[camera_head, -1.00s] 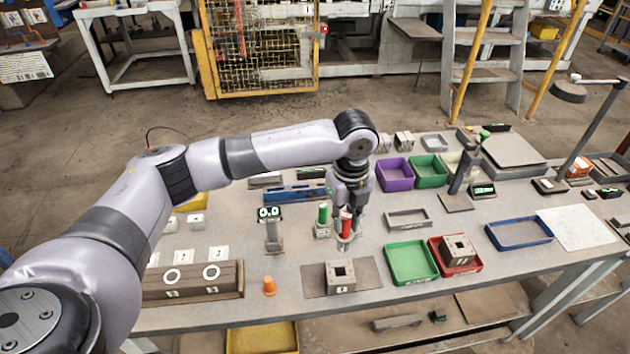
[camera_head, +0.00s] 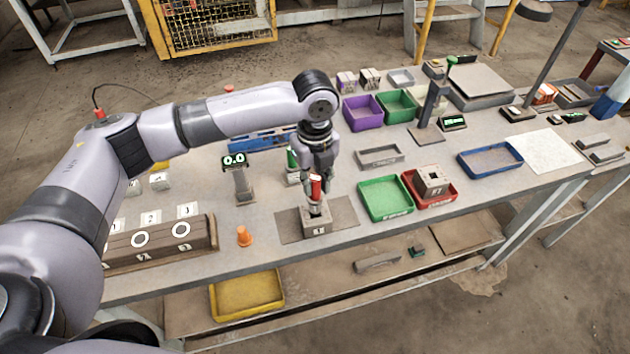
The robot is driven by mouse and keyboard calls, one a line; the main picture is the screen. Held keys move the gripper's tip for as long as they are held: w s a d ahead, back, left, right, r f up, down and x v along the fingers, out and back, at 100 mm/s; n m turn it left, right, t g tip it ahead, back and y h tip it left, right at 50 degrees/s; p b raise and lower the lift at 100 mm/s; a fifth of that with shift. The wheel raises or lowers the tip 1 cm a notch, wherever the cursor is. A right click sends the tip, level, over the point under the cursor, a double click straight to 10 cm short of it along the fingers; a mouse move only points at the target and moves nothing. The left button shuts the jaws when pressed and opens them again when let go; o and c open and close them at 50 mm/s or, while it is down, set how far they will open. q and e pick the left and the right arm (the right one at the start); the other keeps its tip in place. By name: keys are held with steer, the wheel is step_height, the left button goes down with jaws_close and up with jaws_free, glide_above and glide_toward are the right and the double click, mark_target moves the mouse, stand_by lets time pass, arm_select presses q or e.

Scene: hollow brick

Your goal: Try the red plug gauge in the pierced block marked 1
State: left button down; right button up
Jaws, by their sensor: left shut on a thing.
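My left gripper (camera_head: 316,178) is shut on the red plug gauge (camera_head: 315,190), which it holds upright. The gauge is directly over the grey pierced block (camera_head: 317,226) on a dark mat (camera_head: 344,212). Its lower end meets the block's top around the hole; I cannot tell how far it is in. The mark on the block's front is too small to read surely. A second pierced block (camera_head: 432,182) sits in the red tray (camera_head: 452,198). A green plug gauge (camera_head: 292,158) stands behind my gripper, partly hidden. My right gripper is not in view.
A long block with rings (camera_head: 160,243) lies at the left.

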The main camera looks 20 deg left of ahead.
arm_select(q)
steer(key=shift+f, duration=0.15)
stand_by(0.6)
steer(key=shift+f, duration=0.7)
stand_by(1.6)
steer(key=shift+r+p, duration=2.65)
steer(key=shift+p, duration=0.1)
